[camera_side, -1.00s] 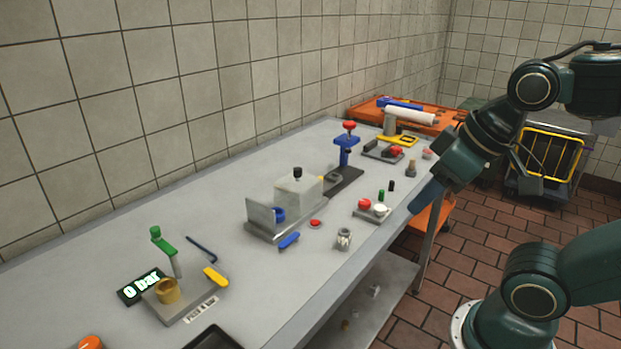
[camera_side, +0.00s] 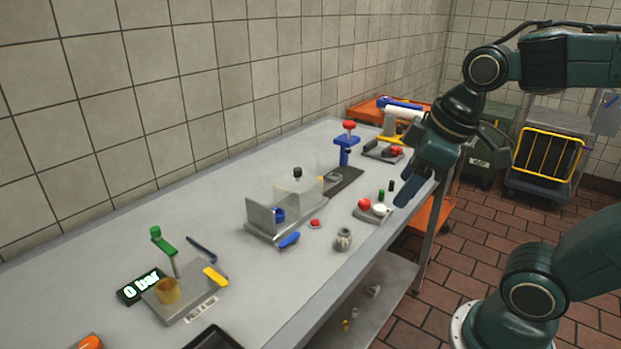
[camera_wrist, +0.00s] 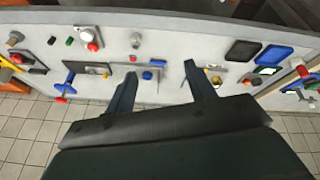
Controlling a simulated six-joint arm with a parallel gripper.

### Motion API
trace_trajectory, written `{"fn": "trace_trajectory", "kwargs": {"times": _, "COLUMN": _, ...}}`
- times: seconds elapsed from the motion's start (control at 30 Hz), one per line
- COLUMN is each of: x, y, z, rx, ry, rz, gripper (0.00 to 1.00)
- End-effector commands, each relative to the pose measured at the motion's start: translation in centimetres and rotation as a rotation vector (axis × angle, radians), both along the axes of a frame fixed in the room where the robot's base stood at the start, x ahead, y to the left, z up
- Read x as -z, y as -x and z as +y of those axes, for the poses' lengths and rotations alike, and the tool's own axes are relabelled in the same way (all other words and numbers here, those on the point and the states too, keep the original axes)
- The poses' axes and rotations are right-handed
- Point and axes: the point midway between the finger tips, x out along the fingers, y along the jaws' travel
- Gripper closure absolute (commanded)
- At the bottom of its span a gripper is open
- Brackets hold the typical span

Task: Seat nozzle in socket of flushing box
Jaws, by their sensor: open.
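A small grey metal fitting, apparently the nozzle (camera_side: 343,240), stands near the table's front edge. It also shows in the wrist view (camera_wrist: 136,40). Behind it is a translucent box with a black cap, apparently the flushing box (camera_side: 297,192), on a grey metal base. A blue round part, perhaps the socket (camera_side: 279,215), sits at its left end beside an upright plate; its opening cannot be made out. My gripper (camera_side: 406,195) is high at the front edge, right of the fitting and apart from it. In the wrist view my gripper (camera_wrist: 161,70) is open and empty.
A small tray with red and white knobs (camera_side: 373,212) lies right of the fitting. A blue handle (camera_side: 289,240) and red button (camera_side: 315,223) lie near the box. Bare table lies between.

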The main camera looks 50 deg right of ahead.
Motion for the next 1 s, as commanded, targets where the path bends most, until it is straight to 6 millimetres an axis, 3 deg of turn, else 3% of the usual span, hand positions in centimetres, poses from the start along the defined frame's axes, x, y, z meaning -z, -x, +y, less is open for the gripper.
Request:
{"fn": "trace_trajectory", "kwargs": {"times": 0.47, "x": 2.3, "y": -7.5, "z": -2.8, "rx": -0.524, "ry": 0.177, "rz": 0.192, "gripper": 0.45}}
{"fn": "trace_trajectory", "kwargs": {"times": 1.0, "x": 8.5, "y": -14.6, "z": -7.0, "rx": -1.131, "ry": 0.238, "rz": 0.339, "gripper": 0.45}}
